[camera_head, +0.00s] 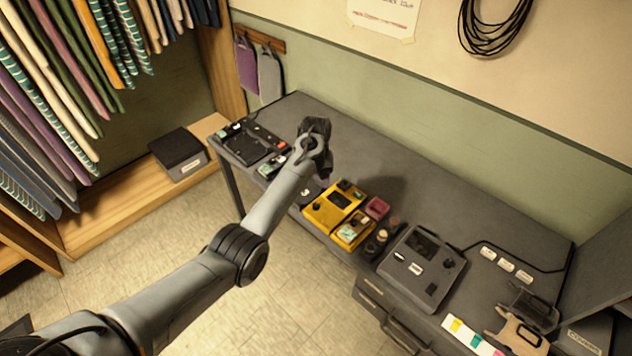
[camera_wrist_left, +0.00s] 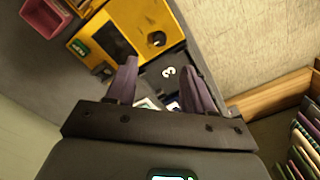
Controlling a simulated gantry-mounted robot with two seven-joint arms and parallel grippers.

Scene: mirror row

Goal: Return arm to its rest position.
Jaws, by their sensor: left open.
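My left arm comes in from the lower left in the head view. Its gripper (camera_head: 318,150) is above the dark table (camera_head: 385,180), between the black device (camera_head: 250,142) and the yellow box (camera_head: 336,203). In the left wrist view the two fingers of the left gripper (camera_wrist_left: 158,85) are apart with nothing between them. Beyond the fingertips lie the yellow box (camera_wrist_left: 145,22) and a dark item with a white "3" (camera_wrist_left: 168,72). My right gripper does not show in either view.
A small red box (camera_head: 377,208) stands beside the yellow box. A grey device (camera_head: 420,265) sits farther right, near several white labels (camera_head: 506,264). Hanging clothes (camera_head: 50,100) fill the left. A black box (camera_head: 178,150) rests on the wooden shelf (camera_head: 110,210). The table's back middle is clear.

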